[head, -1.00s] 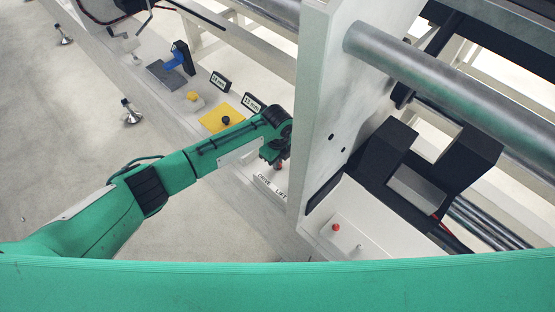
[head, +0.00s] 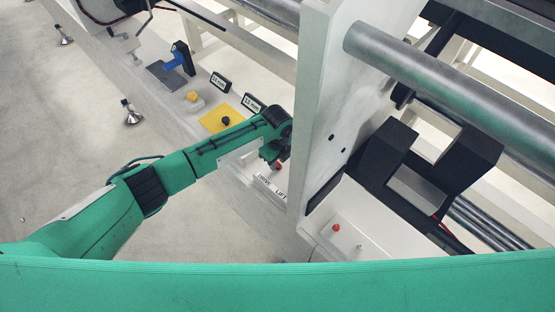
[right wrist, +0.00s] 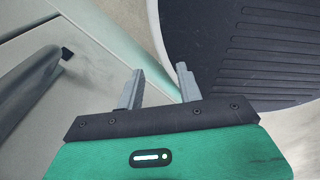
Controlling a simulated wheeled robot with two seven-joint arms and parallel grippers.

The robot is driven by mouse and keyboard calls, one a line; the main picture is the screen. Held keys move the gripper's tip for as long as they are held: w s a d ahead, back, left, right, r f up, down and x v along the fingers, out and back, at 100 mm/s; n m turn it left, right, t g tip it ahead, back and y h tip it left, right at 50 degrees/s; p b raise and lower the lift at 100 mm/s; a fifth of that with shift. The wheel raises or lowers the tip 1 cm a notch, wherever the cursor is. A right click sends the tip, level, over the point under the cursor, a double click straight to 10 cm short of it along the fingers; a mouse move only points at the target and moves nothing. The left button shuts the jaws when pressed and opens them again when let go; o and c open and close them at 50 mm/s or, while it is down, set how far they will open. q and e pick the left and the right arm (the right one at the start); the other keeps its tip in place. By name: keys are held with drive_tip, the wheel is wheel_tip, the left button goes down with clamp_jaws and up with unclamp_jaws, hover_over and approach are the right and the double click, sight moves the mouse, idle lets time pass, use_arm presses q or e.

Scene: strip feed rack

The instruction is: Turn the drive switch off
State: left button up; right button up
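The panel labelled DRIVE and LIFT (head: 270,188) is beside the white upright in the head view. A red knob (head: 278,165) shows just above the labels, partly covered by my left gripper. I cannot tell which label it belongs to, and the drive switch itself is not clearly visible. My left gripper (head: 281,150) is over this panel, close to the upright. Its fingers are hidden, so I cannot see whether it is open or touches anything. My right gripper (right wrist: 158,86) is open and empty in the right wrist view, its fingers apart.
The tall white upright (head: 313,110) stands right against my left gripper's right side. A yellow plate with a black knob (head: 226,121), a yellow knob (head: 192,96) and a blue handle (head: 174,62) lie along the beam. A red button (head: 336,228) sits on the right box.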

use_arm(q)
drive_tip(key=shift+r, duration=0.1)
wheel_tip(320, 180, up, 14)
drive_tip(key=b, duration=0.2)
drive_tip(key=shift+s+f, duration=0.1)
drive_tip(key=shift+f, duration=0.15)
idle(0.4)
